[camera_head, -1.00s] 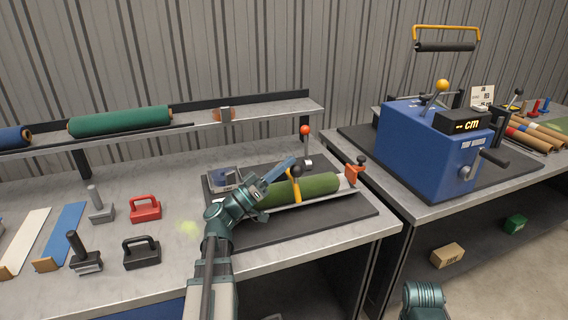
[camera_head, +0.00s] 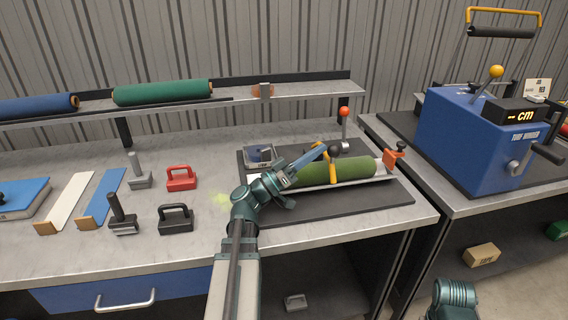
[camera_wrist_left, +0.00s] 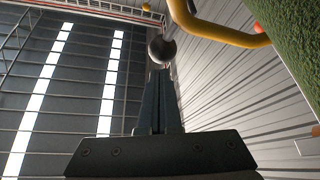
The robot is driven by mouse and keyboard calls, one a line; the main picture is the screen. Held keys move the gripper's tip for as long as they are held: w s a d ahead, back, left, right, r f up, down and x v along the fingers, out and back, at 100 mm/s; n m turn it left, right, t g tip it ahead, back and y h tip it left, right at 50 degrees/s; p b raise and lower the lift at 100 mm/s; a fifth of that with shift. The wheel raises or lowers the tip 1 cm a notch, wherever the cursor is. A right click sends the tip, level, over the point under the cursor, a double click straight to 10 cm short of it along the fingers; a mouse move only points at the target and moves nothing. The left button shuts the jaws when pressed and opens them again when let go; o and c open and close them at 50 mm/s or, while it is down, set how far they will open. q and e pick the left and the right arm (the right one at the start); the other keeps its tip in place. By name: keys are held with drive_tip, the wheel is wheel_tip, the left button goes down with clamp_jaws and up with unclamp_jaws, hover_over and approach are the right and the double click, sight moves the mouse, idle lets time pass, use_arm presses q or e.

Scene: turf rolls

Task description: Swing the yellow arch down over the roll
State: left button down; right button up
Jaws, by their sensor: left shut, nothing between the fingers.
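The green roll (camera_head: 352,170) lies lengthwise in a tray on a dark mat on the left bench. The yellow arch (camera_head: 333,168) crosses the roll near its middle in the head view. I cannot tell whether it touches the turf. My right gripper is out of view.
An orange-red clamp (camera_head: 394,160) stands at the tray's right end, and a red-knobbed lever (camera_head: 344,114) behind it. A clear box (camera_head: 262,156) is at the mat's back left. Tools with handles stand left. A blue winder machine (camera_head: 478,135) is on the right bench.

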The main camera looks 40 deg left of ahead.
use_arm(q)
drive_tip(key=s+a+f, duration=0.1)
drive_tip(key=s+a, duration=0.6)
drive_tip(key=s, duration=0.5)
drive_tip(key=shift+s, duration=0.25)
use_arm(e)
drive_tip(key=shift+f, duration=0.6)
use_arm(q)
drive_tip(key=shift+a+f, duration=0.1)
